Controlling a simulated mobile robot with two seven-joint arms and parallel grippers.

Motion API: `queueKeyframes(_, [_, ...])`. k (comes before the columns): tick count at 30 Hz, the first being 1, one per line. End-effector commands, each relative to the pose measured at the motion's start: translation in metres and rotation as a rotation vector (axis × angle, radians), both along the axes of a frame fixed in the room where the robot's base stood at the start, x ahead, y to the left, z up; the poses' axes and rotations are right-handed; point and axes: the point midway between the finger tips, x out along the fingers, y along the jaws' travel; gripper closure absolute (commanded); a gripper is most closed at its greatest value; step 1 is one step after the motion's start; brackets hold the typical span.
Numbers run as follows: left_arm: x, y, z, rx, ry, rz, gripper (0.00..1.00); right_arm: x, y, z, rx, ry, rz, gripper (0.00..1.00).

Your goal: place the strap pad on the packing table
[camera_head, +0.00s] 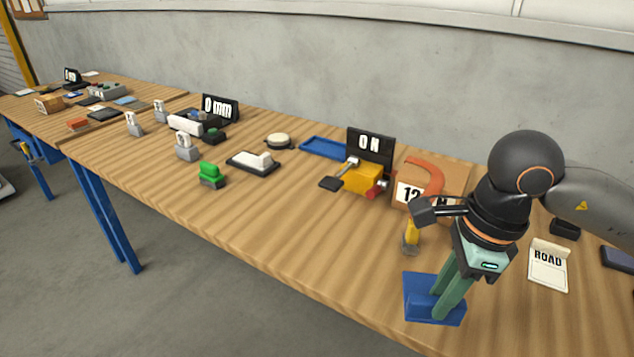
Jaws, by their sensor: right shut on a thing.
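A flat blue pad (421,291), which I take to be the strap pad, is at the front edge of the wooden packing table (300,215), at the lower right. My right gripper (442,309) reaches down with its green fingers shut on the blue pad. The fingers cover part of the pad. I cannot tell whether the pad touches the tabletop or is held just above it. My left gripper is not in view.
A cardboard box (455,178) with an orange strap stands behind the gripper. A yellow device (362,180) by an ON sign (369,146) stands left of it. A ROAD card (548,268) lies to the right. The table's front middle is clear.

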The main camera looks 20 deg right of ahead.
Motion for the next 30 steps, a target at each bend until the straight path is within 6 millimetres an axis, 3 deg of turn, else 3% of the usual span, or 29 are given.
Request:
queueKeyframes(7, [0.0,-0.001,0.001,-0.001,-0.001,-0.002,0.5,0.009,-0.001,-0.004,0.002,0.001,0.002,1.0])
queueKeyframes(18, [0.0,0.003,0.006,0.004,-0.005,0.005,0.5,0.093,-0.01,-0.042,0.001,0.004,0.002,1.0])
queueKeyframes(24, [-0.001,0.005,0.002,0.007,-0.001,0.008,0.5,0.121,-0.014,-0.08,0.001,0.004,0.003,1.0])
queueKeyframes(30, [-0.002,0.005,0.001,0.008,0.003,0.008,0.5,0.133,-0.016,-0.094,0.0,-0.001,0.004,1.0])
